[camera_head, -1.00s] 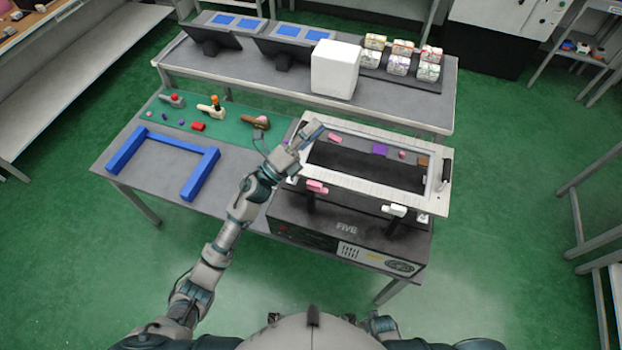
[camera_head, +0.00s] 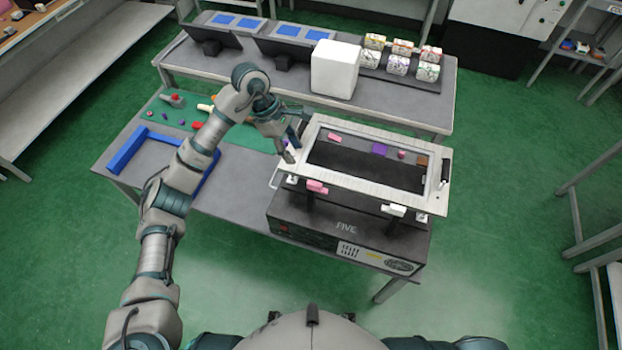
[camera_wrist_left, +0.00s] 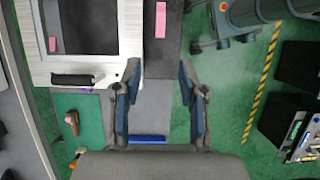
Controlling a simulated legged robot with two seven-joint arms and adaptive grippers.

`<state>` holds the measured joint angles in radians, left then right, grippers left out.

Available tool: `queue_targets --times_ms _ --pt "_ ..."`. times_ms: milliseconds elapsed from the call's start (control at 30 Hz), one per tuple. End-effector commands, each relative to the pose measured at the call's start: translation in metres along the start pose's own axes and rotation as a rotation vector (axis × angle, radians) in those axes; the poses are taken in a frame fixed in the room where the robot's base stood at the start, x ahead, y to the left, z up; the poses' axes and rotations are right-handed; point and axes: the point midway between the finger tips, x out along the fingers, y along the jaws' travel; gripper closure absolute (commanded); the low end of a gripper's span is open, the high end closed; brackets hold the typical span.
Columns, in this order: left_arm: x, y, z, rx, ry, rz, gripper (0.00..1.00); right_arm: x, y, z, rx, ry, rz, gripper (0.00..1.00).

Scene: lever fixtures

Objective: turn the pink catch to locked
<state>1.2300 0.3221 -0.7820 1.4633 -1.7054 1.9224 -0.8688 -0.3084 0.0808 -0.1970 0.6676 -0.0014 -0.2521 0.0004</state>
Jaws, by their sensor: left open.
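The pink catch (camera_head: 317,187) sits at the front left of the dark box labelled FIVE (camera_head: 345,228), below the pale frame. In the left wrist view a pink catch (camera_wrist_left: 160,20) shows at the top, ahead of the fingers and apart from them. My left gripper (camera_head: 291,150) is at the frame's left end, behind and to the left of the catch. In the left wrist view its fingers (camera_wrist_left: 158,72) are spread with nothing between them. My right gripper is not visible.
A white catch (camera_head: 394,209) is at the box's front right. The pale frame (camera_head: 365,181) surrounds a dark opening with small pink and purple pieces behind. A blue bracket (camera_head: 127,150) and green mat (camera_head: 250,137) lie left. A white cube (camera_head: 335,70) stands at the back.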

Motion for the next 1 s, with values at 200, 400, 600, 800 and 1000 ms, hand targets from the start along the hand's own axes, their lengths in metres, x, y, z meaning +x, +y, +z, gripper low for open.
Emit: queue_targets --times_ms 200,400,600,800,1000 --pt "0.054 -0.002 0.002 0.002 -0.005 -0.004 0.58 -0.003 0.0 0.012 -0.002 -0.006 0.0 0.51" --pt "0.098 -0.001 0.002 0.001 -0.005 -0.003 0.58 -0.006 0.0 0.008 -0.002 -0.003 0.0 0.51" --pt "0.126 0.0 0.002 0.0 -0.005 -0.001 0.58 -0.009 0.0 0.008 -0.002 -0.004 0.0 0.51" --pt "0.135 0.0 0.002 0.001 -0.003 0.001 0.58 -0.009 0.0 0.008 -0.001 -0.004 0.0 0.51" --pt "0.135 0.0 0.002 0.001 -0.004 0.001 0.58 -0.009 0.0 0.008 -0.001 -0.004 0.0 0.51"
